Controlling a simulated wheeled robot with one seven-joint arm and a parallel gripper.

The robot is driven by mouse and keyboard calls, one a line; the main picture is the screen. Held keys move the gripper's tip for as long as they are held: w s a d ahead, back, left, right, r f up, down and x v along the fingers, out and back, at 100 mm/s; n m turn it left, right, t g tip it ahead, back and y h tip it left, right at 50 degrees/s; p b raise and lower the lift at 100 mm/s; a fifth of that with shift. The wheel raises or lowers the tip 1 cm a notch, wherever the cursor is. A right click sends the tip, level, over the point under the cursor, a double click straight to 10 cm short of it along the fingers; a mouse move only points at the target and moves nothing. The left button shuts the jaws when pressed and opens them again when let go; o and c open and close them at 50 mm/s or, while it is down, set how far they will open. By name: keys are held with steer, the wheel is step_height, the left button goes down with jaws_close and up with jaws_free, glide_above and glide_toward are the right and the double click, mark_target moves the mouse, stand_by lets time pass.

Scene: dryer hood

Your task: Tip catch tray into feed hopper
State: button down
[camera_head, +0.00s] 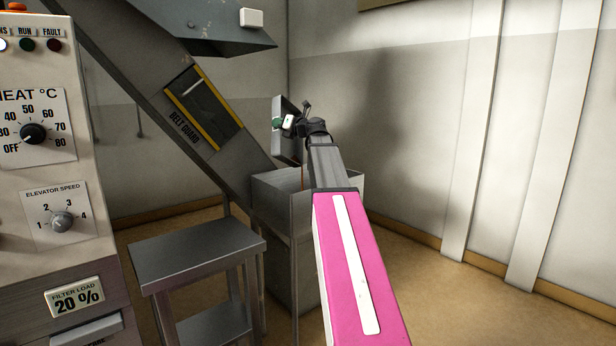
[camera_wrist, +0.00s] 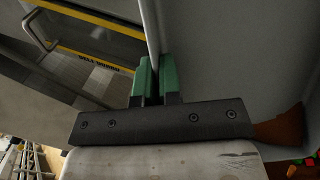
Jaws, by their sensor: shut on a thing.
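The grey catch tray (camera_head: 280,112) is held steeply tilted, nearly on its side, above the feed hopper. The feed hopper (camera_head: 272,200) is an open-topped grey metal box at the foot of the sloping elevator. My gripper (camera_head: 286,123) is shut on the tray's edge; its green fingers (camera_wrist: 154,80) pinch a thin wall in the wrist view. The tray's grey side (camera_wrist: 235,60) fills the right of that view. A thin brown stream (camera_head: 302,178) falls from the tray toward the hopper opening. Brown material (camera_wrist: 285,128) also shows in the wrist view. The hopper's inside is mostly hidden.
The sloping elevator casing with its belt guard (camera_head: 203,106) rises left of the hopper. A grey metal stand (camera_head: 195,250) stands in front of it. The control panel (camera_head: 45,150) is at the far left. Open floor (camera_head: 450,300) lies to the right, before the wall.

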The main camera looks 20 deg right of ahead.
steer(key=shift+s+d+r+t+y, duration=0.2)
steer(key=shift+s+d+t, duration=0.15)
steer(key=shift+s+d, duration=0.25)
steer(key=shift+s+d+r+t+y, duration=0.2)
steer(key=shift+s+d+t, duration=0.15)
steer(key=shift+s+d, duration=0.25)
steer(key=shift+s+d+r+m+t+y, duration=0.15)
steer(key=shift+s+d+t+y, duration=0.1)
steer(key=shift+s+d, duration=0.2)
steer(key=shift+s+d+r+m+t+y, duration=0.15)
steer(key=shift+s+d+t, duration=0.15)
steer(key=shift+d, duration=0.2)
steer(key=shift+f, duration=0.1)
